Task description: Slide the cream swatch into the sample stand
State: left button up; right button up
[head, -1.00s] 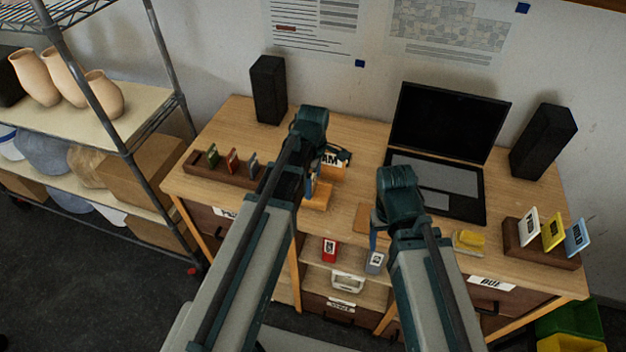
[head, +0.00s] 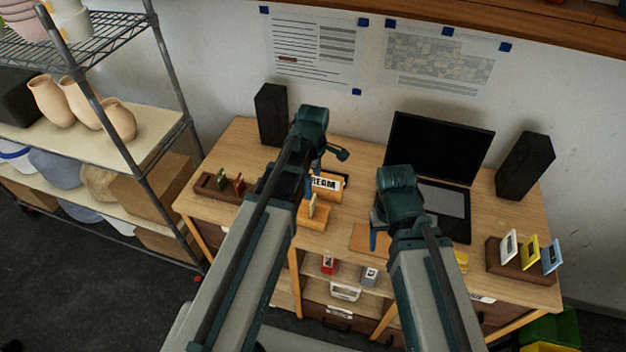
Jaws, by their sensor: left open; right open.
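A wooden block stand (head: 320,222) is on the desk just in front of the sign lettered like "CREAM" (head: 326,184). A small cream swatch (head: 312,206) stands upright at this block, partly covered by my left arm; I cannot tell how deep it sits. My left gripper (head: 329,160) is open above and behind the swatch, near the sign, apart from the swatch; its far finger shows, the rest is mostly hidden by its wrist. My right gripper (head: 375,232) is open and empty, pointing down over a flat tan mat (head: 360,238) at the desk's front.
A rack at left holds green and red swatches (head: 238,184); a rack at right (head: 520,272) holds white, yellow and blue ones. A laptop (head: 438,150) and two black speakers (head: 270,115) stand at the back. Red and grey tagged items (head: 328,265) sit on the shelf below.

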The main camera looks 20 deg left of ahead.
pick_arm(q)
notch_tip(320, 180, up, 2)
jog(key=shift+r+p, duration=0.15)
jog(key=shift+p, duration=0.45)
pick_arm(e)
notch_tip(320, 180, up, 2)
jog(key=shift+r, duration=0.2)
pick_arm(q)
jog(key=shift+s, duration=0.1)
pick_arm(e)
jog(key=shift+s+f, duration=0.1)
